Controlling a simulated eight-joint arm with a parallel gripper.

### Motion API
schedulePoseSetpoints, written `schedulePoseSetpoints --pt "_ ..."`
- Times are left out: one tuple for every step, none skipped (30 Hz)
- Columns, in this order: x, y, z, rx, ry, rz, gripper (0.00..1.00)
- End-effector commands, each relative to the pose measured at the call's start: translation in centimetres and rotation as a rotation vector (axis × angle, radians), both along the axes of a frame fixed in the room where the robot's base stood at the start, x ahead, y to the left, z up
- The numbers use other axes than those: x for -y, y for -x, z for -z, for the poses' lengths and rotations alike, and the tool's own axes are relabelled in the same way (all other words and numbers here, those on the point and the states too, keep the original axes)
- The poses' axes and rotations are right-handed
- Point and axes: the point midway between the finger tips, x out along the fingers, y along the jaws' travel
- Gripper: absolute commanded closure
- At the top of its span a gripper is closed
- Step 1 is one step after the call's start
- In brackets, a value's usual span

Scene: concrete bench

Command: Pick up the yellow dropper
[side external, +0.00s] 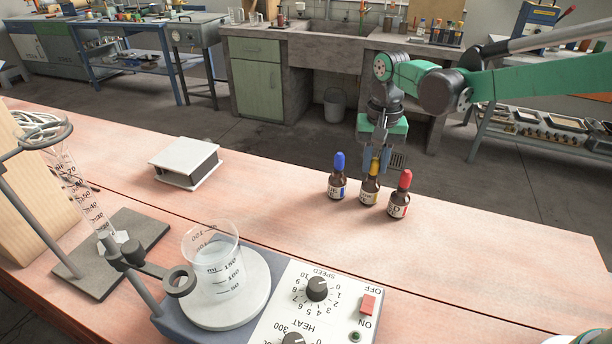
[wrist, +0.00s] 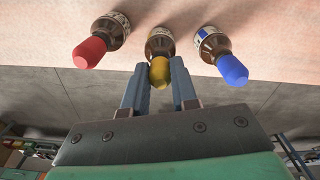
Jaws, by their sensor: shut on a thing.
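The yellow dropper (side external: 375,168) is the yellow cap on the middle one of three small brown bottles. Its bottle (side external: 369,189) stands upright on the bench. My gripper (side external: 376,160) points down from above, with its fingers on both sides of the yellow cap. In the wrist view my gripper (wrist: 160,85) is shut on the yellow dropper (wrist: 159,72), which sits between the two fingers. The bottle (wrist: 159,42) appears beyond it, still under the cap. I cannot tell whether the bottle is lifted.
A blue-capped bottle (side external: 338,178) and a red-capped bottle (side external: 399,195) stand close on either side. A hotplate (side external: 325,300) bears a beaker (side external: 212,260). A white-and-black box (side external: 185,162) lies behind left. A stand holds a graduated cylinder (side external: 80,190).

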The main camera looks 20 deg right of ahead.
Motion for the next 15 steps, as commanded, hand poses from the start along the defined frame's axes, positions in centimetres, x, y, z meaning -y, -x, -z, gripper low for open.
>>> schedulePoseSetpoints --pt "0.0 0.0 0.0 0.000 0.000 0.000 0.92" --pt "0.0 0.0 0.0 0.000 0.000 0.000 0.92" --pt "0.0 0.0 0.0 0.000 0.000 0.000 0.92" --pt "0.0 0.0 0.0 0.000 0.000 0.000 0.92" --pt "0.0 0.0 0.0 0.000 0.000 0.000 0.92" --pt "0.0 0.0 -0.1 0.000 0.000 0.000 0.92" --pt "0.0 0.0 -0.2 0.000 0.000 0.000 0.92" --pt "0.0 0.0 -0.3 0.000 0.000 0.000 0.92" --pt "0.0 0.0 -0.5 0.000 0.000 0.000 0.92" --pt "0.0 0.0 -0.8 0.000 0.000 0.000 0.92" --pt "0.0 0.0 -1.1 0.000 0.000 0.000 0.92" --pt "0.0 0.0 -1.5 0.000 0.000 0.000 0.92" --pt "0.0 0.0 -1.9 0.000 0.000 0.000 0.92" --pt "0.0 0.0 -2.3 0.000 0.000 0.000 0.92" --pt "0.0 0.0 -2.9 0.000 0.000 0.000 0.92"
